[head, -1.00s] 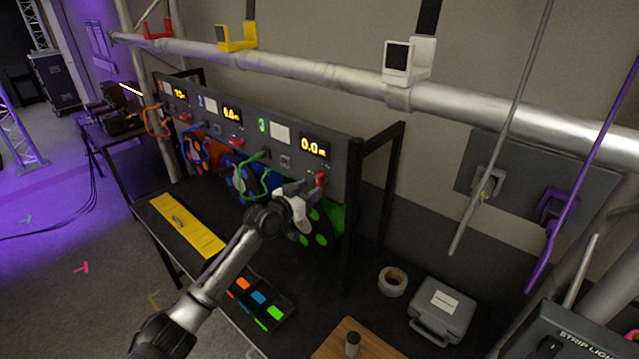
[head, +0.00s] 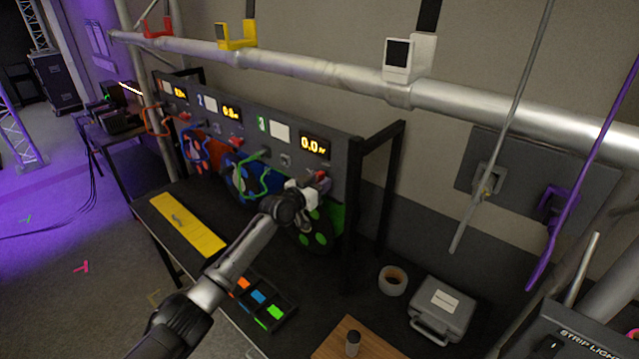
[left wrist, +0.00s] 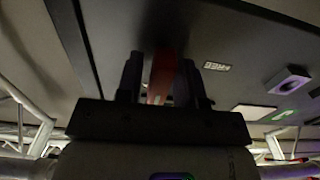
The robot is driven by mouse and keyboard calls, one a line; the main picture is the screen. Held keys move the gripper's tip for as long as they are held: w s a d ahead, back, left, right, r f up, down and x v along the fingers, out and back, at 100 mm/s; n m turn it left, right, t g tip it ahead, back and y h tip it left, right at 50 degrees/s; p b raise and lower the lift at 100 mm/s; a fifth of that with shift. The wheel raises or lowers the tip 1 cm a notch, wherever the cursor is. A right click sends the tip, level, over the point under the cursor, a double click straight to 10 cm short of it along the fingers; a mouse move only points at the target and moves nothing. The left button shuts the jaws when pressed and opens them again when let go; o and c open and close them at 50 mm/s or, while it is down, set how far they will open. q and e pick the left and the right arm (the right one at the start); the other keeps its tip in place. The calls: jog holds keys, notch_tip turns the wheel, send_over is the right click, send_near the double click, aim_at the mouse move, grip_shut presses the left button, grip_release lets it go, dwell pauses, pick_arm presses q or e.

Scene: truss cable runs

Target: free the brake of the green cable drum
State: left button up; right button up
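The green cable drum (head: 337,216) sits under the panel marked 3, its face partly hidden by my left arm. Its red brake lever (head: 320,178) stands out from the panel below the 0.0 m display. My left gripper (head: 307,186) is at this lever. In the left wrist view the red lever (left wrist: 164,76) lies between the two dark fingers of the gripper (left wrist: 162,82). The fingers stand apart, with a narrow dark gap beside the lever; firm contact is not visible. A FREE label (left wrist: 217,66) is right of the lever. My right gripper is not in view.
Blue (head: 240,178) and red (head: 197,150) drums sit farther left under the same panel (head: 245,125). A yellow strip (head: 187,224) and a tray with coloured blocks (head: 262,298) lie on the bench. A tape roll (head: 393,280) and a grey case (head: 441,311) are at right.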

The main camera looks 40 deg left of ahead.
pick_arm(q)
grip_shut()
